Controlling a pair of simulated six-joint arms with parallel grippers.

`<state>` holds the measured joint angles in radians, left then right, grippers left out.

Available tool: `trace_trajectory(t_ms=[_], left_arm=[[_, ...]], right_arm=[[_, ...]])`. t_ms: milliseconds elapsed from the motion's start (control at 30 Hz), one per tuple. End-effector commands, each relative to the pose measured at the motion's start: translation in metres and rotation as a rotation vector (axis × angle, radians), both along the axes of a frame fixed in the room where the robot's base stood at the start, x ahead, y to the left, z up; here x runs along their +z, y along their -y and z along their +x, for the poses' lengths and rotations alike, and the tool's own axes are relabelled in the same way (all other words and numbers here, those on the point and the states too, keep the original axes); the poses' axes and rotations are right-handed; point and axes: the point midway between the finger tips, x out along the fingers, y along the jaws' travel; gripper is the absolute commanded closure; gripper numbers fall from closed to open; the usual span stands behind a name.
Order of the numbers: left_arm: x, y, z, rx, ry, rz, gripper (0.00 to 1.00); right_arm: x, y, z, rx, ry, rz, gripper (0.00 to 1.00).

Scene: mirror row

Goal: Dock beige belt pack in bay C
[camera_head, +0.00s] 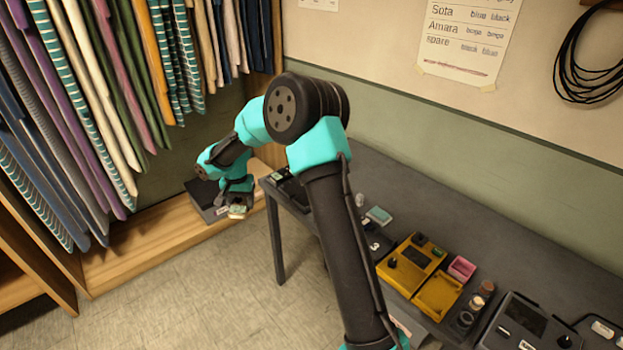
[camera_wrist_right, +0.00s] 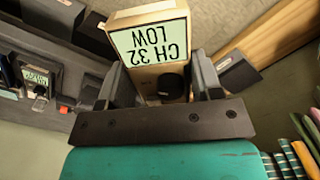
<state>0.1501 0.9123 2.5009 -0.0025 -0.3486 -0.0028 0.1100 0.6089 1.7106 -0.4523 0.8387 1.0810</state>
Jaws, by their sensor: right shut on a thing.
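The beige belt pack (camera_wrist_right: 150,25) is between the two fingers of my right gripper (camera_wrist_right: 158,85), its pale green screen reading "CH 32 LOW". In the head view my right gripper (camera_head: 238,207) is shut on the pack, whose pale end (camera_head: 238,212) shows below it. It holds the pack in the air left of the dark table's far end. I cannot make out any bay marked C. My left gripper is not in view.
A dark box (camera_head: 206,200) sits on the wooden ledge (camera_head: 140,245) behind my right gripper. Dark items lie at the grey table's (camera_head: 345,175) far end. Yellow trays (camera_head: 438,296) and small devices are nearer. Clothes (camera_head: 90,90) hang left. A dark pack with a green screen (camera_wrist_right: 36,80) shows in the wrist view.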

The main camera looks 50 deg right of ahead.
Motion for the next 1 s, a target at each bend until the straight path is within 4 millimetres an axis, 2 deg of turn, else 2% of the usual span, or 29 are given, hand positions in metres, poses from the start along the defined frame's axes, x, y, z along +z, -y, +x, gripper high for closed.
trace_trajectory(t_ms=[33, 200, 400, 500, 600, 700, 1000], left_arm=[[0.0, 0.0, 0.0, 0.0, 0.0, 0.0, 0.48], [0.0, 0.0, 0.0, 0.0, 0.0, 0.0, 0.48], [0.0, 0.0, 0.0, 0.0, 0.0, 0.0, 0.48], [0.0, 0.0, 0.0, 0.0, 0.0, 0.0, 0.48], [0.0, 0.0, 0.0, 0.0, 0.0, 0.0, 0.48], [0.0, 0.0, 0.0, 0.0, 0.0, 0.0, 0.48], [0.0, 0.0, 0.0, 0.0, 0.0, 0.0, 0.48]], right_arm=[[-0.003, 0.027, 0.0, -0.073, 0.0, 0.0, 0.69], [-0.011, 0.104, -0.008, -0.308, -0.003, -0.001, 0.69], [-0.019, 0.193, -0.029, -0.57, -0.005, -0.008, 0.69], [-0.021, 0.228, -0.042, -0.678, -0.005, -0.011, 0.69], [-0.023, 0.252, -0.051, -0.751, -0.005, -0.014, 0.69], [-0.023, 0.264, -0.057, -0.789, -0.005, -0.016, 0.69], [-0.023, 0.267, -0.058, -0.799, -0.005, -0.016, 0.69]])
